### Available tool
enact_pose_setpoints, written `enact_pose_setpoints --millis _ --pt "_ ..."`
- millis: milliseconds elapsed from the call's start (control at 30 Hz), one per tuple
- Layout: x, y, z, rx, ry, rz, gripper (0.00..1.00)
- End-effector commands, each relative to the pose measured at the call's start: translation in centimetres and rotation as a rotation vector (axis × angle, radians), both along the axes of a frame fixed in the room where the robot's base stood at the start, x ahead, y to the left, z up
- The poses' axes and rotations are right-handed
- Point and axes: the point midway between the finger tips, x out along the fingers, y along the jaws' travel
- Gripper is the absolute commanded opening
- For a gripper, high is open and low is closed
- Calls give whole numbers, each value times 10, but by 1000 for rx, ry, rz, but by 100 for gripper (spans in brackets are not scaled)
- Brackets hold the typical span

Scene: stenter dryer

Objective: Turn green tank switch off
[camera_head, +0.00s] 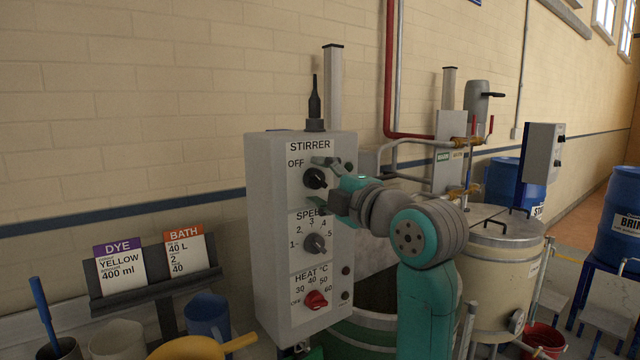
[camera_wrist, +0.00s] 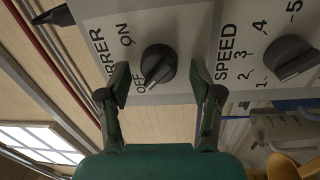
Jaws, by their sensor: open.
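The grey control box (camera_head: 265,230) stands above the green tank (camera_head: 355,338). Its top row is the STIRRER switch, a black knob (camera_head: 315,178) with OFF printed at its upper left. The knob also shows in the wrist view (camera_wrist: 158,65), its ridge slanting down toward the OFF label; its exact setting is hard to tell. My gripper (camera_head: 332,182) is open in front of the box at the stirrer row. In the wrist view my gripper (camera_wrist: 159,80) has one finger on each side of the knob, with gaps showing; contact is not visible.
Below are the SPEED knob (camera_head: 315,243) and red HEAT knob (camera_head: 315,300). A cream tank (camera_head: 495,262) with another switch box (camera_head: 543,150) stands to the right. A card stand (camera_head: 155,286), jugs and a yellow scoop (camera_head: 205,347) are at the lower left.

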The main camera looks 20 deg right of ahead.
Motion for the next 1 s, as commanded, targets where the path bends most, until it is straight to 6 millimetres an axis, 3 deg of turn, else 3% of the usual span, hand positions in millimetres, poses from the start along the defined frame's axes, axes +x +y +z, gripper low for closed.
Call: enact_pose_setpoints --millis 167,600,800,1000 --pt "-18 -7 -1 0 -2 -1 65" --pt "-95 -32 -8 -1 -1 -2 65" --pt "-110 -36 -9 0 1 0 65" --pt "-112 -36 -9 0 1 1 65"
